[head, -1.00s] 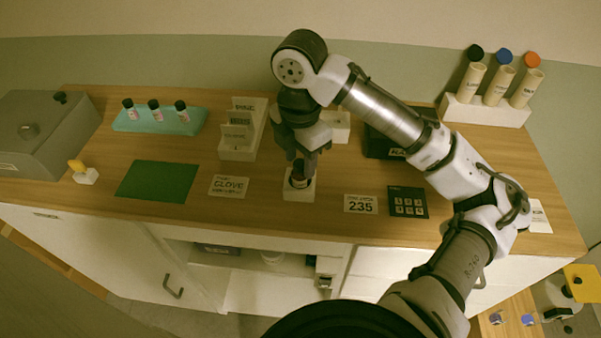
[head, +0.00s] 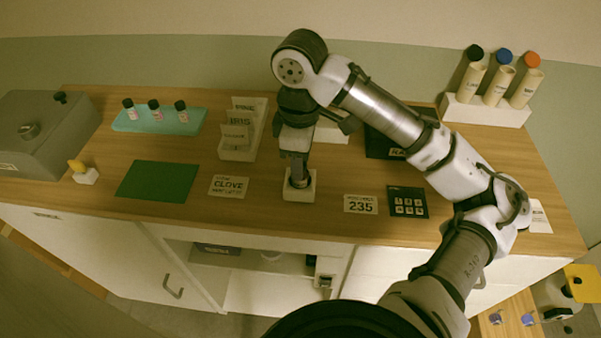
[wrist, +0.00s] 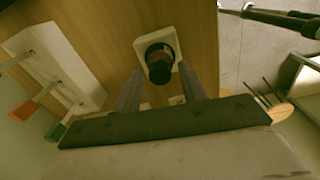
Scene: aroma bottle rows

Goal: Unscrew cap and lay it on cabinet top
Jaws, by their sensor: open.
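A dark bottle with a black cap (wrist: 159,62) stands in a white square holder (head: 299,194); the holder also shows in the wrist view (wrist: 143,44). My gripper (head: 298,180) points down over the bottle, near the front of the wooden cabinet top (head: 335,166). In the wrist view my gripper (wrist: 160,80) is open, with one finger to each side of the cap. I cannot tell whether the fingers touch it. In the head view the gripper hides most of the bottle.
A green mat (head: 157,181) and a clove card (head: 229,186) lie left of the holder. A 235 card (head: 361,204) and a dark keypad-like card (head: 408,202) lie right. A card rack (head: 238,148) stands behind. A teal tray (head: 160,121) holds small bottles.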

